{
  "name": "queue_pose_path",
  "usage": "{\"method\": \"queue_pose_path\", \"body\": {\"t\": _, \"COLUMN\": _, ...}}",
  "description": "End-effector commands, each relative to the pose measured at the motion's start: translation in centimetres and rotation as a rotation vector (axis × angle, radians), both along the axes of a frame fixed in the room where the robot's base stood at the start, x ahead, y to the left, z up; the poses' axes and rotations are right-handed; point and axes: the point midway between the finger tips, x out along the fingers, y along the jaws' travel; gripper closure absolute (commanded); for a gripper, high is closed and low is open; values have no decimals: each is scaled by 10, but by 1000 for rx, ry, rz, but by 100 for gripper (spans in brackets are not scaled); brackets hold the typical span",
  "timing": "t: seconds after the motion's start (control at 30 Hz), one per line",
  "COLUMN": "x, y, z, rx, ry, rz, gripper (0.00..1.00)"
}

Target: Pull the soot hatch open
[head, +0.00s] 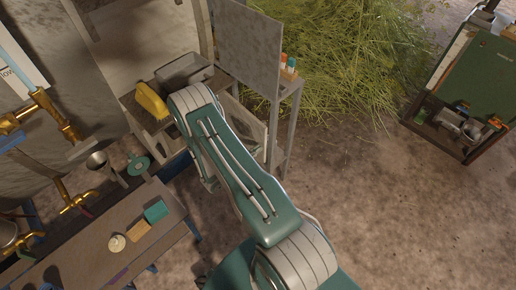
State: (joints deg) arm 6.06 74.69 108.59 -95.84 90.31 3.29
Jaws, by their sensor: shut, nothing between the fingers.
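I cannot pick out the soot hatch with certainty in the head view. A flat grey mottled panel (249,47) stands upright at the top middle, beside a pale frame-like structure with a shelf. My green and grey arm reaches up from the bottom toward this structure. Its elbow covers part of the shelf and what lies behind it. My gripper is not visible; the far part of my arm is hidden behind the upper link.
A yellow object (151,101) and a grey tray (184,71) sit on the shelf. A bench (84,262) with small blocks stands lower left, near brass pipes (60,115). Grass (340,65) lies behind. A green-backed cabinet (480,75) stands right. The ground at right is open.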

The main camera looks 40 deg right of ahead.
Motion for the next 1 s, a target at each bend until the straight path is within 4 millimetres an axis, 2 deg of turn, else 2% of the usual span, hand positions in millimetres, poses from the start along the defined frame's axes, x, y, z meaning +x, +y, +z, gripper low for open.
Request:
{"method": "queue_pose_path", "body": {"t": 0.1, "x": 0, "y": -6, "z": 0, "rx": -1, "ry": 0, "rz": -1, "gripper": 100}}
{"method": "queue_pose_path", "body": {"t": 0.5, "x": 0, "y": -11, "z": 0, "rx": -1, "ry": 0, "rz": -1, "gripper": 100}}
{"method": "queue_pose_path", "body": {"t": 0.57, "x": -1, "y": -18, "z": 0, "rx": 0, "ry": 0, "rz": -3, "gripper": 100}}
{"method": "queue_pose_path", "body": {"t": 0.8, "x": -1, "y": -61, "z": 0, "rx": 0, "ry": -2, "rz": -5, "gripper": 100}}
{"method": "queue_pose_path", "body": {"t": 1.0, "x": 1, "y": -81, "z": 0, "rx": 0, "ry": -2, "rz": -4, "gripper": 100}}
